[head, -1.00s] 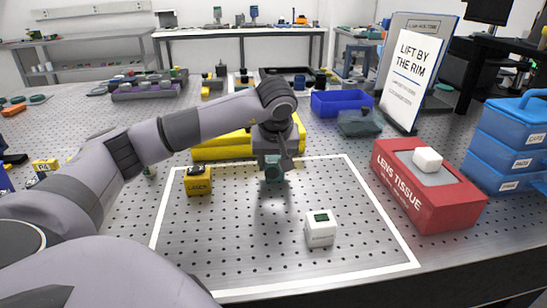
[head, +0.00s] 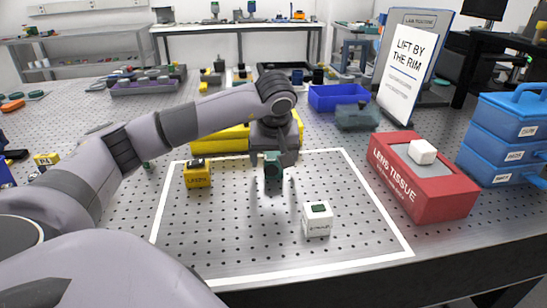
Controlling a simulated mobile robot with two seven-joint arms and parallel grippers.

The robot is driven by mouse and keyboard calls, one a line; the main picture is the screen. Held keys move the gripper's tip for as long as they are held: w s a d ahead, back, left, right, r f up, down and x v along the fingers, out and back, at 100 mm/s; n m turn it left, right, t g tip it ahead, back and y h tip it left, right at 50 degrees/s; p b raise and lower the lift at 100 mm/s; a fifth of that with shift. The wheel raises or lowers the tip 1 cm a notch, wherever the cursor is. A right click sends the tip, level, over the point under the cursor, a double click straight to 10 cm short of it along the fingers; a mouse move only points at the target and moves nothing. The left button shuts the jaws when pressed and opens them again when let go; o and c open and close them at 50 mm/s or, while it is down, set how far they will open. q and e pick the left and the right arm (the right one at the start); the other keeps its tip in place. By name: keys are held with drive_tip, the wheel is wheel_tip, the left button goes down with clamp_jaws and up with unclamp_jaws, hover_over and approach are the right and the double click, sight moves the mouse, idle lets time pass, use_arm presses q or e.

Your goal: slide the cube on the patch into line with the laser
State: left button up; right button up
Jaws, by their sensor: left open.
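The patch (head: 378,226) is a white-outlined area on the perforated table. A yellow laser block (head: 197,175) with a dark top sits at its back left. A dark green block (head: 272,168), seemingly the cube, is at the back middle, to the right of the laser. My left gripper (head: 274,162) is open and points down at the green block, partly covering it. I cannot tell whether the fingers touch it. A white box (head: 317,221) with a green top window stands nearer the front right. My right gripper is not in view.
A long yellow object (head: 220,143) lies behind the patch. A red lens tissue box (head: 425,185) stands to its right, with blue stacked drawers (head: 510,140) beyond and a blue bin (head: 338,97) behind. The patch's front left is bare.

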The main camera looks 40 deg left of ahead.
use_arm(q)
drive_tip(key=v, duration=0.6)
drive_tip(key=shift+r, duration=0.35)
drive_tip(key=shift+s, duration=0.15)
